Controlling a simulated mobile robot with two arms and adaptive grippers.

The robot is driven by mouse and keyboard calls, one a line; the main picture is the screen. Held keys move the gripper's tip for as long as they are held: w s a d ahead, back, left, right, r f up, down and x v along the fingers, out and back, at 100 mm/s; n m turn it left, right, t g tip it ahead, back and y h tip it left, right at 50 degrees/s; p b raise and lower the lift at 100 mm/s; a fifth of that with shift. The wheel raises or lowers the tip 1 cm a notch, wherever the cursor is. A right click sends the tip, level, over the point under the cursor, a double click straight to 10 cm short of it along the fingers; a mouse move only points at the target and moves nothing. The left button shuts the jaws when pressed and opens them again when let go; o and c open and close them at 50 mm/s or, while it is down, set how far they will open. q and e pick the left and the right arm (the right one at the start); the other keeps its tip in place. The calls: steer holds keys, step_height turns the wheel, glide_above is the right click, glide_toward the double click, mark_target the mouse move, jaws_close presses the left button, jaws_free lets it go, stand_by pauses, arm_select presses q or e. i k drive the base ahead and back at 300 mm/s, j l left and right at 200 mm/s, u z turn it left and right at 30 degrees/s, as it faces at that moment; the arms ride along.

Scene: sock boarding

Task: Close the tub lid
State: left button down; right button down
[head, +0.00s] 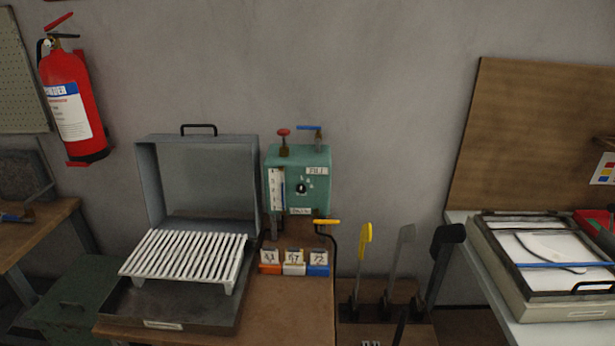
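A grey metal tub (165,303) stands on the brown bench at the left. Its lid (203,180) is up, standing at the back with a black handle (199,129) on its top edge. A white slatted rack (184,255) sits in the tub, raised above the dark bottom. A small pale label shows on the tub's front wall. Neither of my grippers is in this view.
A green box (301,182) with a red and a blue valve handle stands right of the tub. Small numbered blocks (293,263) sit before it. Yellow, grey and black levers (364,245) stand further right. A framed tray (540,245) lies on the right table. A fire extinguisher (69,108) hangs left.

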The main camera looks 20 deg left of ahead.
mark_target(145, 149)
steer(key=u, duration=0.55)
steer(key=i+j+u, duration=0.1)
steer(key=j+u, duration=0.3)
steer(key=i+j+u, duration=0.2)
steer(key=u, duration=0.2)
steer(key=i+j+u, duration=0.2)
steer(key=j+u, duration=0.15)
